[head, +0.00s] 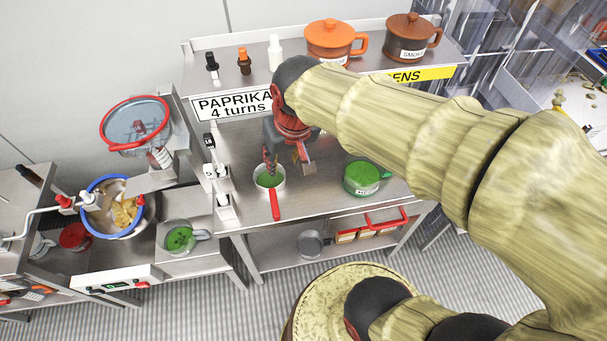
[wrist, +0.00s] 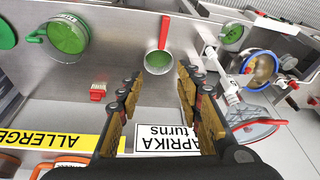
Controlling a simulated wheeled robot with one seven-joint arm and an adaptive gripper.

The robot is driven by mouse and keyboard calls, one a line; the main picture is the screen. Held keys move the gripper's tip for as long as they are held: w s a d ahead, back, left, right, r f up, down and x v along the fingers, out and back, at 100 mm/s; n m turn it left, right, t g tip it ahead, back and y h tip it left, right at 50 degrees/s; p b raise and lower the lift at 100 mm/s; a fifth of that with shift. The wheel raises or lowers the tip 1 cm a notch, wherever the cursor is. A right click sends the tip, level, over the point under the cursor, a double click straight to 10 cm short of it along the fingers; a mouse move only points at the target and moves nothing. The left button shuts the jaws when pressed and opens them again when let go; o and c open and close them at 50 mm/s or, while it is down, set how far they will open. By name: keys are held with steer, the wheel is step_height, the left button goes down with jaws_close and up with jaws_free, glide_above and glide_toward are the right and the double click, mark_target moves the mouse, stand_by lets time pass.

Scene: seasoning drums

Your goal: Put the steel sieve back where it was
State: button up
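A small round steel vessel with a red handle (head: 268,178) stands on the middle steel counter, with green inside; it is probably the steel sieve, but I cannot make out a mesh. It also shows in the wrist view (wrist: 158,62), beyond my fingertips, its red handle pointing away. My gripper (head: 288,165) hangs over the counter just behind and to the right of this vessel. In the wrist view my gripper (wrist: 158,82) has its fingers well apart, with nothing between them. It does not appear to touch the vessel.
A green-topped pot (head: 367,177) stands right on the same counter. A small red brush-like thing (wrist: 98,91) lies there too. A shelf behind holds an orange mug (head: 334,40), a brown mug (head: 410,36) and small bottles. A red-rimmed drum (head: 135,124) and blue-rimmed bowl (head: 113,206) stand left.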

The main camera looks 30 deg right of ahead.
steer(key=s+r+n+t, duration=0.1)
steer(key=s+r, duration=0.3)
steer(key=s, duration=0.5)
steer(key=shift+r+t, duration=0.15)
steer(key=shift+t, duration=0.35)
steer(key=shift+d, duration=0.1)
step_height(320, 180, down, 4)
steer(key=b, duration=0.4)
steer(key=shift+f, duration=0.25)
steer(key=shift+r, duration=0.2)
steer(key=shift+c, duration=0.8)
